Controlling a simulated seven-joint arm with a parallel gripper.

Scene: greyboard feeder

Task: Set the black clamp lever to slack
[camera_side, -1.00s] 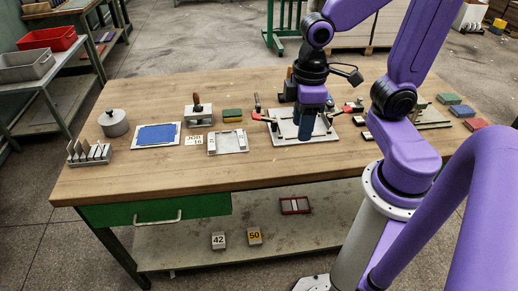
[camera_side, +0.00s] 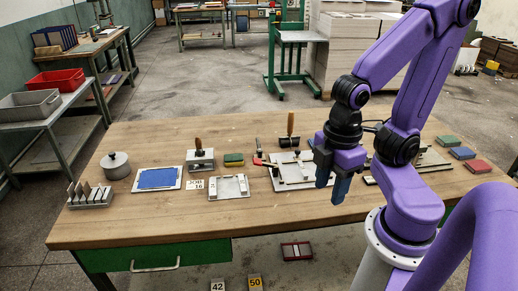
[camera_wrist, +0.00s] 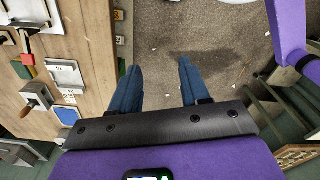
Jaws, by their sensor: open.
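A small black upright lever (camera_side: 258,144) with a red-tipped piece (camera_side: 257,161) by its foot stands at the left edge of a pale fixture plate (camera_side: 285,183). I take it for the clamp lever; its exact setting is too small to tell. My gripper (camera_side: 332,183) is at the plate's right front, above the table's front part, fingers pointing down. It hides the plate's right side. In the wrist view my gripper (camera_wrist: 159,68) has its two blue fingers wide apart, with only floor between them. The plate shows at that view's upper left (camera_wrist: 32,12).
A black block with a wooden handle (camera_side: 290,138) stands behind the plate. Coloured blocks (camera_side: 462,153) lie at the right. The table's front strip (camera_side: 220,222) is clear.

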